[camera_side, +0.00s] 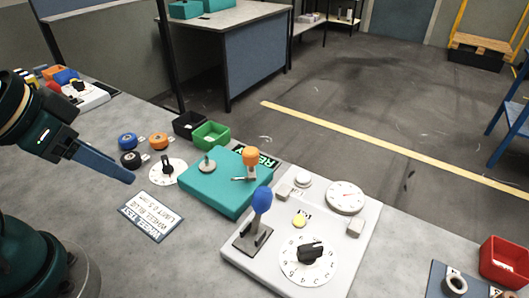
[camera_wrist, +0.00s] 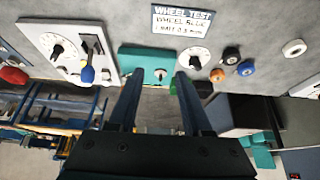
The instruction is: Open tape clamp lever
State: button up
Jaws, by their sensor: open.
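A teal block (camera_side: 213,199) sits on the table in the side view, with a short upright lever with an orange knob (camera_side: 250,157) and a small grey round knob (camera_side: 207,165). A grey-white panel (camera_side: 237,262) beside it carries an upright lever with a blue knob (camera_side: 262,199). No label shows which lever is the tape clamp's. My gripper (camera_side: 130,179) is left of both, above the table, touching nothing. In the wrist view its two fingers (camera_wrist: 158,75) are apart and empty, with the teal block (camera_wrist: 132,58) beyond them and the blue knob (camera_wrist: 88,75) to the left.
The panel also has a black dial (camera_side: 310,252) and a round gauge (camera_side: 345,197). Green (camera_side: 211,135) and black (camera_side: 187,124) bins stand behind the block. A wheel test card (camera_side: 150,216), a white dial (camera_side: 167,171) and small wheels (camera_side: 129,141) lie near my gripper. A red bin (camera_side: 504,263) is far right.

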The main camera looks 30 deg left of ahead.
jog(key=c, duration=0.5)
jog(key=shift+s, duration=0.1)
grip_shut()
jog(key=w+d+r+m+g+h, duration=0.2)
jog(key=w+d+g+h, duration=0.4)
jog(key=d+h, duration=0.4)
jog(key=w+a+f+n+h, duration=0.1)
jog(key=w+f+n+h, duration=0.1)
jog(key=w+f, duration=0.1)
jog(key=w+a+f+n+t+h, duration=0.1)
jog(key=w+a+f+n+h, duration=0.1)
jog(key=w+f+n, duration=0.1)
jog(key=w+a+f+n+t+h, duration=0.1)
jog(key=w+a+f+n+h, duration=0.1)
jog(key=f+h, duration=0.1)
jog(key=shift+w+f+n, duration=0.4)
jog(key=shift+f, duration=0.45)
jog(key=shift+s+a+f+n+t, duration=0.1)
jog(key=shift+a+f+n+t, duration=0.2)
jog(key=shift+f, duration=0.15)
jog(key=shift+d, duration=0.1)
